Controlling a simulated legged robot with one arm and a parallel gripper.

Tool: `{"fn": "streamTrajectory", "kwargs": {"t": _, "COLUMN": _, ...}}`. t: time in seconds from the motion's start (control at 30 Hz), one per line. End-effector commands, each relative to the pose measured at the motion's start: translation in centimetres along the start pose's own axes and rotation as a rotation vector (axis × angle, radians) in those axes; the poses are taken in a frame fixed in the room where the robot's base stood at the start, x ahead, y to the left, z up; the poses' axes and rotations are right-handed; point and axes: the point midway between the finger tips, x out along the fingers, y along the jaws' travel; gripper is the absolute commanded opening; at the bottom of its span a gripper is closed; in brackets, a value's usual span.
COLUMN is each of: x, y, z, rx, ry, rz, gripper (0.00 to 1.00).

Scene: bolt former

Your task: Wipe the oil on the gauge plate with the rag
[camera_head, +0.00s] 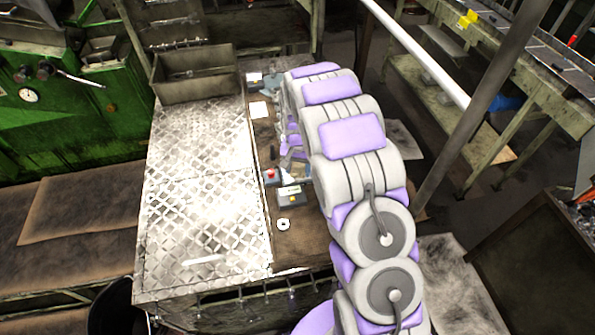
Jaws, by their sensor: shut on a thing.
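My arm reaches up from the lower right, and its end bends down behind its own links over the brown board (300,250). My gripper (288,160) shows only as a small part low over this board, left of the arm. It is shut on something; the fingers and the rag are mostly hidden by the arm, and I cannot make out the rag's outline. I cannot clearly pick out the gauge plate or any oil on it. Small items lie on the board: a grey box with a yellow part (291,196), a red-button box (271,176) and a pale ring (283,225).
A bright diamond-pattern metal sheet (203,190) covers the bench left of the board. A metal bin (195,75) stands at its back. A green machine (70,110) is at the left. A post (480,120) and a bench (440,100) stand at the right.

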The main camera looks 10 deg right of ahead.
Motion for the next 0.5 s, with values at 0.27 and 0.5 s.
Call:
{"fn": "streamTrajectory", "kwargs": {"t": 0.27, "x": -1.5, "y": -0.4, "z": 0.0, "rx": -0.002, "ry": 0.007, "rz": -0.002, "gripper": 0.10}}
{"fn": "streamTrajectory", "kwargs": {"t": 0.5, "x": -1.6, "y": -0.2, "z": -0.3, "rx": -0.002, "ry": 0.008, "rz": -0.005, "gripper": 0.09}}
